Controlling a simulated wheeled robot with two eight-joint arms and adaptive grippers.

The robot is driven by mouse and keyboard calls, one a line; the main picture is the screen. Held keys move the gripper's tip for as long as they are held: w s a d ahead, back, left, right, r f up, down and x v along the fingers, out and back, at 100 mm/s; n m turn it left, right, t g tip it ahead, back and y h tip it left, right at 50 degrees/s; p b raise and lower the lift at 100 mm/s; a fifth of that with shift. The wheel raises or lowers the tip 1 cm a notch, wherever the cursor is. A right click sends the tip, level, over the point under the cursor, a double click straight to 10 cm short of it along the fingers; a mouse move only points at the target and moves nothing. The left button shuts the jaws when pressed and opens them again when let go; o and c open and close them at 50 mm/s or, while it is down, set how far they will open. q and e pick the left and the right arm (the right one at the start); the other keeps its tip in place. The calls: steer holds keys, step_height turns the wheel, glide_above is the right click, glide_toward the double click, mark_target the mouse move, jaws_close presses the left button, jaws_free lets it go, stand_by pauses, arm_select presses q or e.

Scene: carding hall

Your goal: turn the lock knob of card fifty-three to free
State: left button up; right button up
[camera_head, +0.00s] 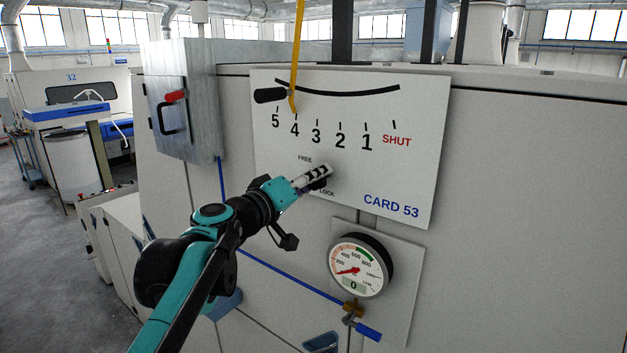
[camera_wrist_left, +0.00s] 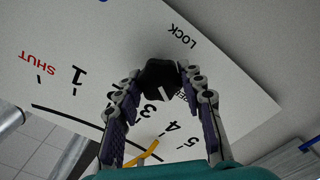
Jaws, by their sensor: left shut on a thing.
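The white CARD 53 plate (camera_head: 400,185) carries a black lock knob (camera_wrist_left: 160,78) between the words FREE and LOCK. My left gripper (camera_head: 318,177) reaches in from the left and mostly covers the knob in the head view. In the left wrist view the fingers (camera_wrist_left: 160,84) stand on both sides of the knob, shut on it. The knob's white mark points away from LOCK, on the side of the partly covered FREE label. My right gripper is out of view.
A pressure gauge (camera_head: 357,268) reading 0 is below. A grey box (camera_head: 182,105) with a red handle is left.

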arm_select(q)
steer(key=o, duration=1.2)
steer(key=shift+c, duration=0.2)
steer(key=v, duration=1.2)
steer(key=s+f+m+g+y+b, duration=0.1)
steer(key=s+f+g+y+b, duration=0.3)
steer(key=f+b, duration=1.15)
steer(key=s+f+m+g+b, duration=0.1)
steer(key=s+f+b, duration=0.35)
steer(key=f, duration=2.15)
steer(key=s+a+f+g+y+b, duration=0.1)
steer(key=s+a+f+y+b, duration=0.1)
steer(key=f, duration=0.8)
steer(key=s+a+f+y+b, duration=0.2)
steer(key=s+a+f+b, duration=0.2)
steer(key=f+b, duration=0.3)
steer(key=s+a+f+g+y+b, duration=0.1)
steer(key=s+a+f+b, duration=0.3)
steer(key=f, duration=1)
steer(key=shift+a+f+g+y+b, duration=0.3)
steer(key=shift+f+y+b, duration=0.1)
steer(key=shift+y+b, duration=0.35)
